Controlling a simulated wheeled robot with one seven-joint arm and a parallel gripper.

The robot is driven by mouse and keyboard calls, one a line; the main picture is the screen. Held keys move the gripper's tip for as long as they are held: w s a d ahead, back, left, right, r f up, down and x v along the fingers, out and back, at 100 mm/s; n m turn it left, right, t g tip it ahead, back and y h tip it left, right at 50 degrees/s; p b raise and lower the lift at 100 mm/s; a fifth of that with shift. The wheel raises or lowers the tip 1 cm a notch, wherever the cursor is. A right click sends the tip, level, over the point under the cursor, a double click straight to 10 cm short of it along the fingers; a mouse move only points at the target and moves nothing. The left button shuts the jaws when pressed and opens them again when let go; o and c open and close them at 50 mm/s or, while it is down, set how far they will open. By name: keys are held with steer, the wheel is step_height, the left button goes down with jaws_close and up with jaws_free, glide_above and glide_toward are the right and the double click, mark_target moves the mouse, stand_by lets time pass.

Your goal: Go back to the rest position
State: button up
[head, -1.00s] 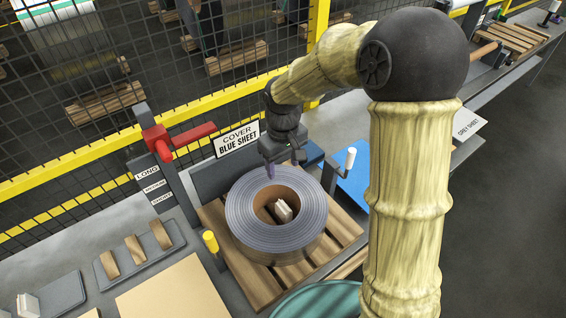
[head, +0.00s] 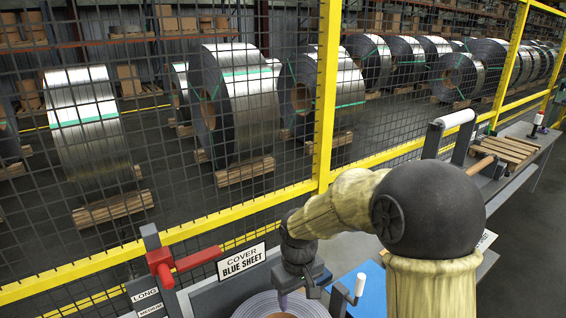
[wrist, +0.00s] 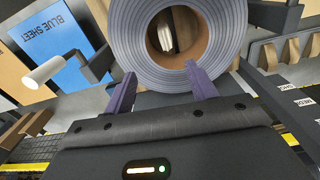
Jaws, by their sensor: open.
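My gripper (wrist: 157,85) is open in the wrist view, its two purple fingers apart with nothing held between them. The steel strip coil (wrist: 190,72) is just beyond the fingertips, and a small pale block shows inside its core. In the head view only the top edge of the coil (head: 262,305) shows at the bottom of the picture. My gripper (head: 284,300) also shows there, over the coil's back edge; whether it touches the coil I cannot tell.
A red lever (head: 198,258) stands left of the "COVER BLUE SHEET" sign (head: 242,262). A white-handled crank (head: 360,284) is close to the right of my gripper. A blue sheet (wrist: 62,45) lies nearby. A yellow-framed mesh fence (head: 325,100) runs behind, with large coils beyond it.

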steer(key=s+d+m+t, duration=0.2)
steer(key=s+d+m, duration=0.4)
steer(key=s+d, duration=0.5)
steer(key=shift+s+d+r, duration=0.25)
steer(key=shift+d+r, duration=0.1)
steer(key=shift+d, duration=0.15)
steer(key=shift+c, duration=0.3)
steer(key=c, duration=0.4)
steer(key=shift+w, duration=0.1)
